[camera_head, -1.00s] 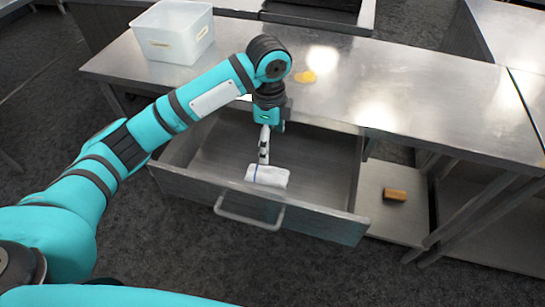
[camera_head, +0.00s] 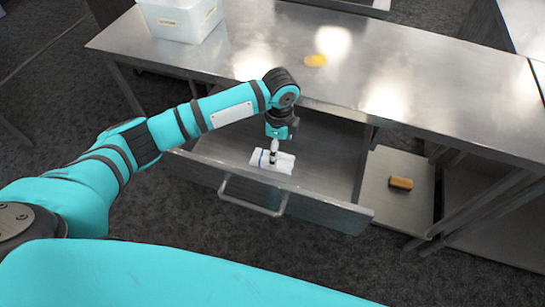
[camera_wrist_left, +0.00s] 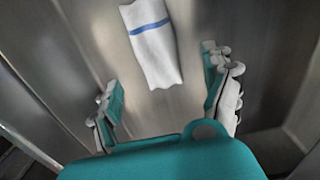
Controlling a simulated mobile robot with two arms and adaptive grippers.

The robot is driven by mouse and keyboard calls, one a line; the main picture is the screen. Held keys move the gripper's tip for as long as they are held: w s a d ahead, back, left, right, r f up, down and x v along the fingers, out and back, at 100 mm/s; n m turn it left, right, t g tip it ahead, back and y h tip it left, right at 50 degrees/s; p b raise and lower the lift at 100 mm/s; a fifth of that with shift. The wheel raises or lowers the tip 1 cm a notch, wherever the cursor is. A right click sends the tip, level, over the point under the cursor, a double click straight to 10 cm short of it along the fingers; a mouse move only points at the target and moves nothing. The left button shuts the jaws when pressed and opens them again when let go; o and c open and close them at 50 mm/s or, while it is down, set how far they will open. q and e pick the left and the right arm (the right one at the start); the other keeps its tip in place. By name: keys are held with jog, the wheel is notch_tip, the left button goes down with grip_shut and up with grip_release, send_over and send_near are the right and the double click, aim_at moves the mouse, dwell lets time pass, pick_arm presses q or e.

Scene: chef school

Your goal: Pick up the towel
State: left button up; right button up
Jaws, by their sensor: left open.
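The white towel (camera_head: 284,163) with a blue stripe lies rolled or folded on the floor of the open drawer (camera_head: 325,205). It also shows in the left wrist view (camera_wrist_left: 153,50), at top centre. My left gripper (camera_head: 272,158) reaches down into the drawer over the towel and hides part of it in the head view. In the left wrist view its fingers (camera_wrist_left: 166,88) are spread wide, with the towel's lower end between and beyond them; nothing is gripped. My right gripper is not in view.
The steel worktop (camera_head: 420,90) overhangs the drawer at the back. A white plastic bin (camera_head: 180,18) and a yellow item (camera_head: 316,60) stand on it. A brown block (camera_head: 401,183) lies on the lower shelf at right. The drawer handle (camera_head: 250,202) is in front.

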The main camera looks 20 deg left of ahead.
aim_at(260, 157)
pick_arm(q)
notch_tip(260, 157, down, 5)
jog(key=shift+s+a+f+p, duration=0.1)
jog(key=shift+a+p, duration=0.05)
jog(key=shift+p, duration=0.15)
jog(key=c, duration=1.3)
